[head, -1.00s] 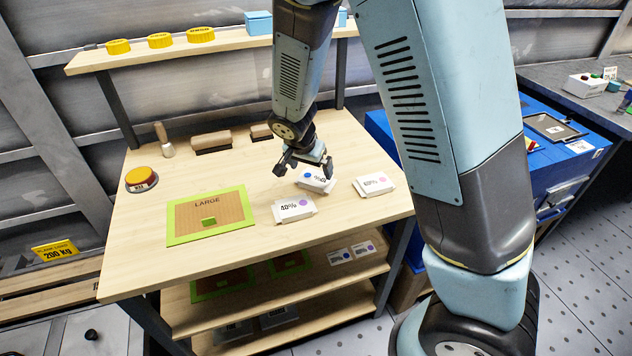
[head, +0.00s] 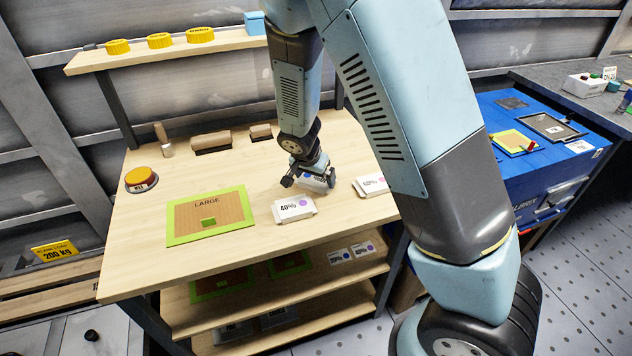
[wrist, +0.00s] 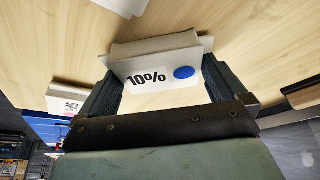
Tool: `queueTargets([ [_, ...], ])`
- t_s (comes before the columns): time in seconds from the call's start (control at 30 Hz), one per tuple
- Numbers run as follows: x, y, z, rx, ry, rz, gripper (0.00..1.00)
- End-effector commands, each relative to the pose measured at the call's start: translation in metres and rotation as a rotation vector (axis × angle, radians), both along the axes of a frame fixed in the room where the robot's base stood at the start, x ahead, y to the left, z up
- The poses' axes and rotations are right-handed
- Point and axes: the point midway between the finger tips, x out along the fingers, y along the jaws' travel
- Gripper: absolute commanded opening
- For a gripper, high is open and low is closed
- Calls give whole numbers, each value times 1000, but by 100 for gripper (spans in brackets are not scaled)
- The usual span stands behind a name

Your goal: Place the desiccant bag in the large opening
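A white desiccant bag (wrist: 158,72) marked 10% with a blue dot lies on the table, and in the head view it (head: 315,184) is mostly hidden by my gripper (head: 311,181). In the wrist view my gripper (wrist: 168,88) has one finger on each side of this bag, spread apart; firm contact cannot be made out. A white 40% bag (head: 294,208) with a purple dot lies in front, and a third white bag (head: 371,186) lies to the right. The panel marked LARGE (head: 208,205) has a green border, a brown inner area and a small green square, left of the bags.
An orange button (head: 141,178) stands at the table's left. Wooden blocks (head: 211,141) and a wooden-handled tool (head: 163,137) stand at the back. A raised shelf (head: 230,42) carries yellow round pieces and a blue box. The table between the panel and the bags is clear.

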Motion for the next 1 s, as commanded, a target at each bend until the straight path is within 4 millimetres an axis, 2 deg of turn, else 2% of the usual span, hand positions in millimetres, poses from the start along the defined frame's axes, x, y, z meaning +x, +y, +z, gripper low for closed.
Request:
queueTargets([
  [0.03, 0, 0, 0, 0, 0, 0, 93],
  [0.47, 0, 0, 0, 0, 0, 1, 53],
  [0.77, 0, 1, 8, 0, -1, 1, 53],
  [1.0, 1, 1, 42, 2, -4, 2, 53],
])
